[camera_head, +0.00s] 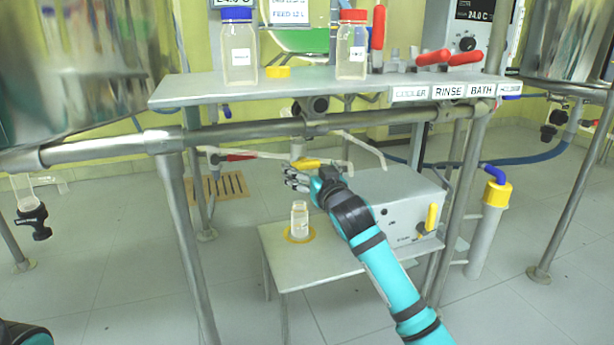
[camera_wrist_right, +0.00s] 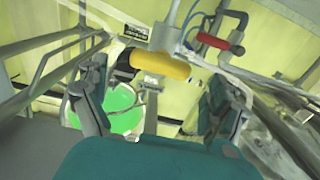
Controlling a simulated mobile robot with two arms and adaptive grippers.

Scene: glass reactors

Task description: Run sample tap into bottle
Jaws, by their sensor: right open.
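An uncapped clear bottle (camera_head: 299,224) stands upright inside a yellow ring (camera_head: 312,236) on the low grey table. Above it, under the shelf, is a tap with a yellow handle (camera_head: 309,162). My right gripper (camera_head: 290,178) is open, just below the handle and above the bottle. In the right wrist view, the yellow handle (camera_wrist_right: 160,66) lies ahead between the open fingers of my right gripper (camera_wrist_right: 156,95), with no clear contact. I cannot tell the liquid level in the bottle. My left gripper is not in view.
The shelf (camera_head: 330,92) above carries a blue-capped bottle (camera_head: 239,50), a red-capped bottle (camera_head: 351,48) and a yellow cap (camera_head: 277,72). A grey box (camera_head: 395,205) stands right of the bottle. A red-handled tap (camera_head: 240,157) is on the left. Metal legs frame the table.

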